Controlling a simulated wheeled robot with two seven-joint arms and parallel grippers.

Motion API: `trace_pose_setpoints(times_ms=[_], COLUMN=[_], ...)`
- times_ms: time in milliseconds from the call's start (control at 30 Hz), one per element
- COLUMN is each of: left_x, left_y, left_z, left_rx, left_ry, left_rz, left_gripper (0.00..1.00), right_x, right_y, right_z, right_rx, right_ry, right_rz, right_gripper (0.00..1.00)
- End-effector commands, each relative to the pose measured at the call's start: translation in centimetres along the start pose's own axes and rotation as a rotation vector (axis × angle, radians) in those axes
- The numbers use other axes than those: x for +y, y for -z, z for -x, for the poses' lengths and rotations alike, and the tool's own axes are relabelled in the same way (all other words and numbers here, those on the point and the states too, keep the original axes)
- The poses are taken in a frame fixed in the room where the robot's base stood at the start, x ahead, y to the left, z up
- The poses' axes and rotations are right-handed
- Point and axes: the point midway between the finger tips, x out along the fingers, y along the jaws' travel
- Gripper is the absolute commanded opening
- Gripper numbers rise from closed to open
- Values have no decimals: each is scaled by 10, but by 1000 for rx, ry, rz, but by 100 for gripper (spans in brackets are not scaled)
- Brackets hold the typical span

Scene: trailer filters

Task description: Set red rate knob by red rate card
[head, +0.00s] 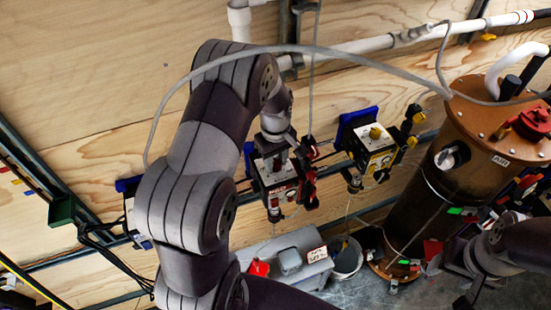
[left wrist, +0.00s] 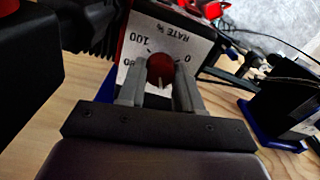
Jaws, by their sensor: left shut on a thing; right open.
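The red rate knob (left wrist: 160,69) sits on a white dial face marked RATE % (left wrist: 172,45) in the left wrist view. The dial appears upside down, and a pale pointer line on the knob points toward the picture bottom. My left gripper (left wrist: 158,88) is shut on the knob, one grey finger on each side. In the head view my left gripper (head: 279,157) is at the left pump (head: 275,176), and the knob is hidden. A small white card with writing (head: 317,254) lies on a grey box; its text is too small to read. My right gripper (head: 463,286) is open at lower right.
A second pump with a yellow knob (head: 375,146) is mounted to the right on the same rail. A brown tank (head: 432,190) stands further right. A white bucket (head: 345,258) is beside the grey box (head: 290,262). A grey hose (head: 330,52) arches over my left arm.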

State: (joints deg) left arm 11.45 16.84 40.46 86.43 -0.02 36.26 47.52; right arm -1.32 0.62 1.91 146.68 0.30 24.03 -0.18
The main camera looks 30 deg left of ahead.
Motion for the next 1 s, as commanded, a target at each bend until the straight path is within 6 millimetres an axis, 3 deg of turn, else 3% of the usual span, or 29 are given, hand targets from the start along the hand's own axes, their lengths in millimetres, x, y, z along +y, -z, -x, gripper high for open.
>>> trace_pose_setpoints(times_ms=[1000], left_x=[1], left_y=[0], left_z=[0], left_rx=[2], left_ry=[-1], left_rz=[-892], left_gripper=[4], right_x=[0], right_y=[-2], right_z=[-18], right_rx=[0], right_ry=[0], right_rz=[0], right_gripper=[60])
